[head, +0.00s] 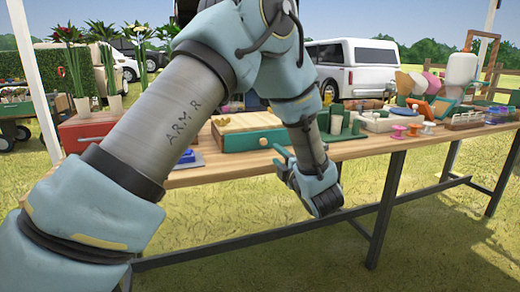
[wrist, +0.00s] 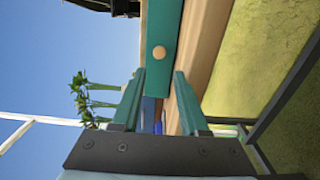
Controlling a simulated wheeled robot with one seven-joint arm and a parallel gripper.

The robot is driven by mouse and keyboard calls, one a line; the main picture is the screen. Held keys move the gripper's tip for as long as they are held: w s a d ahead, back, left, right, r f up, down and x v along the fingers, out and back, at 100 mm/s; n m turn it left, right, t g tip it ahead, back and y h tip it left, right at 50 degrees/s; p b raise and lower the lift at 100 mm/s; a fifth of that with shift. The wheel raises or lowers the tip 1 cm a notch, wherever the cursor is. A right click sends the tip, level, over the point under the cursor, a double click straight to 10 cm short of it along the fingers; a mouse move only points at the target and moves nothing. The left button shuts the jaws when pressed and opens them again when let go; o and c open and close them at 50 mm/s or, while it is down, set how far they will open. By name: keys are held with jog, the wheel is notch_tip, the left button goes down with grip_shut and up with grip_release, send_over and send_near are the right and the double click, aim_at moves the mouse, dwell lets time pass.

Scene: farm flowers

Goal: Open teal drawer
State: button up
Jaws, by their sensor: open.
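The teal drawer (head: 252,139) is part of a small box with a pale wooden top, near the front edge of the wooden table. Its front looks closed in the head view. In the wrist view the teal drawer front (wrist: 165,20) fills the upper middle, with a round wooden knob (wrist: 159,52) on it. My gripper (wrist: 156,88) is open and empty. Its two teal fingers point towards the drawer front, one to each side of the knob's line, with the knob ahead of the fingertips. In the head view my gripper (head: 281,156) is just in front of the drawer's right part.
A red box (head: 85,130) with potted plants stands on the table's left. Green cups (head: 336,122), trays and colourful spools (head: 399,131) stand right of the teal drawer. The wooden table edge (wrist: 208,45) runs beside the drawer. Open grass lies before the table.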

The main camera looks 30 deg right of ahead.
aim_at(264, 143)
jog(key=w, duration=0.3)
jog(key=w+p, duration=0.1)
jog(key=w, duration=0.2)
jog(key=w+d, duration=0.1)
jog(key=w, duration=0.3)
jog(key=shift+d, duration=0.1)
jog(key=shift+c, duration=0.2)
grip_shut()
jog(key=shift+s, duration=0.15)
dwell(0.8)
